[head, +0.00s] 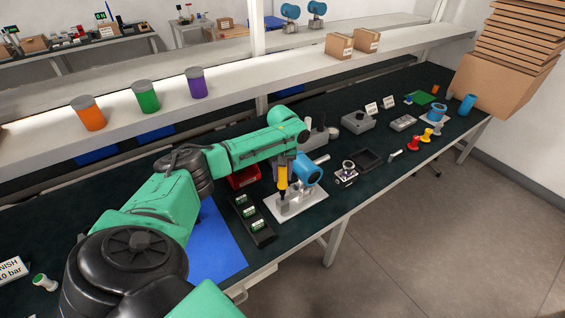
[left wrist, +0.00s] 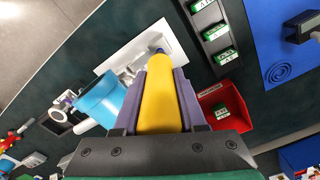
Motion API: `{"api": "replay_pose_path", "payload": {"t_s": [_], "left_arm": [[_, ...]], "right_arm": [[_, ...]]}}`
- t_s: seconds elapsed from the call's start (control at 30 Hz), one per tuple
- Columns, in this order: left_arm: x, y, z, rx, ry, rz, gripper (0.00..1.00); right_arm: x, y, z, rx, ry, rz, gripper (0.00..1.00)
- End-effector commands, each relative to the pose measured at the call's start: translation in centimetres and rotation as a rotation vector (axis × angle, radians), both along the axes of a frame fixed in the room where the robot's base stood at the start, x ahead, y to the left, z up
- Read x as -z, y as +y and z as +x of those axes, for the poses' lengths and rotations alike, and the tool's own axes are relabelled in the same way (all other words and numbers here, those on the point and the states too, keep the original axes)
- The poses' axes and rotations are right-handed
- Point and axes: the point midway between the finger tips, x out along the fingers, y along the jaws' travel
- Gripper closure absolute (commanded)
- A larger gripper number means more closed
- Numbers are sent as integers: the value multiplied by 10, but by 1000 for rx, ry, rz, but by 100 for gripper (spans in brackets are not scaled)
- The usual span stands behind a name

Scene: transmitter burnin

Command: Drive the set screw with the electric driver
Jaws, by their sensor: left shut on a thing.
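My left gripper (left wrist: 157,110) is shut on the yellow electric driver (left wrist: 165,88), which also shows in the head view (head: 283,176). The driver points down, tip over the light metal fixture plate (head: 300,205) beside the blue transmitter (head: 306,170). In the left wrist view, the blue transmitter (left wrist: 103,98) lies just left of the driver, on the plate (left wrist: 112,55). The set screw is too small to make out, and I cannot tell whether the tip touches anything. My right gripper is not in view.
A black tray with green terminal blocks (head: 252,222) lies left of the plate, on a dark mat near a blue mat (head: 212,240). A red bin (head: 243,176) stands behind. A small black tray (head: 369,160) and several tools lie to the right. A shelf with coloured canisters (head: 146,96) runs along the back.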

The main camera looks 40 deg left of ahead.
Motion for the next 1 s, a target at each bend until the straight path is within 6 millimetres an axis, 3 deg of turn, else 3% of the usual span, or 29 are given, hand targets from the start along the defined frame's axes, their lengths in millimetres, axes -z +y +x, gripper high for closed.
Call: {"api": "replay_pose_path", "payload": {"t_s": [1.0], "left_arm": [[0,0,0,0,0,0,100]], "right_arm": [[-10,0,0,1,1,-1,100]]}}
